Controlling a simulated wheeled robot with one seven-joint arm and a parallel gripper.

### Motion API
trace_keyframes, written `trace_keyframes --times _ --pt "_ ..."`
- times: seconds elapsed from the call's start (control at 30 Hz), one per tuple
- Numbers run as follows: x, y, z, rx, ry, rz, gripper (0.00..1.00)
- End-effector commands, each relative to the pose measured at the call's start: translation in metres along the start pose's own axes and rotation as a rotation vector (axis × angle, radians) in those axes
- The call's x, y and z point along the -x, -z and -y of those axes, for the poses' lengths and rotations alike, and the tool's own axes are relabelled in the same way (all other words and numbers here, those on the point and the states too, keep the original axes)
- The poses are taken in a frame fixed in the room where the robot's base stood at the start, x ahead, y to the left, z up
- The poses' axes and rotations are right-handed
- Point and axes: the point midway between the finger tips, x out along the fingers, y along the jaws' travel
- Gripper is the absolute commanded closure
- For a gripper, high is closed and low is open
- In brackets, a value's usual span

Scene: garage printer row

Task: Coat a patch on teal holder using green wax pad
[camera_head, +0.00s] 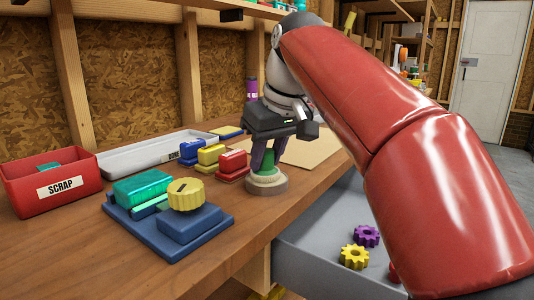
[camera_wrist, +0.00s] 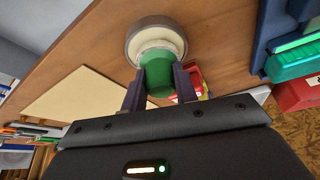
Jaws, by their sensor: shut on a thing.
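The green wax pad (camera_head: 264,163) has a green grip and a paler underside. My gripper (camera_head: 263,158) points down and is shut on the green grip. In the wrist view my two fingers stand on either side of the green wax pad (camera_wrist: 158,76), over the grey dish (camera_wrist: 134,38). Whether the pad touches the dish is hard to tell. The teal holder (camera_head: 142,187) sits to the left, on a blue fixture (camera_head: 188,226) with a yellow knob (camera_head: 186,195). It also shows in the wrist view (camera_wrist: 292,65).
Red, yellow and blue blocks (camera_head: 232,165) stand just left of my gripper. A red SCRAP bin (camera_head: 52,191) and a white DONE tray (camera_head: 150,155) lie farther left. A beige sheet (camera_head: 310,150) lies behind. A grey open drawer (camera_head: 320,245) with gears is in front.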

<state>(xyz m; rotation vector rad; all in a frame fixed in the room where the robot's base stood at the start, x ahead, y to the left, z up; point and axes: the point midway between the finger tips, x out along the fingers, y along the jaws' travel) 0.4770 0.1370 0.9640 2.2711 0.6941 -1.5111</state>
Motion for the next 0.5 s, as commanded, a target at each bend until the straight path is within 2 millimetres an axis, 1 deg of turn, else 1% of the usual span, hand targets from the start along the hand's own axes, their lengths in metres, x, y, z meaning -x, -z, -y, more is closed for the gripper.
trace_keyframes --times 0.03,0.33,0.43,0.5 --pt "-0.0031 -0.0015 0.0 -0.001 0.002 0.01 0.89" --pt "-0.0039 -0.0017 0.0 -0.001 0.003 0.012 0.89" --pt "-0.0005 -0.0002 -0.0001 -0.001 0.003 0.012 0.89" --pt "0.0052 0.0023 -0.0002 -0.001 0.002 0.011 0.89"
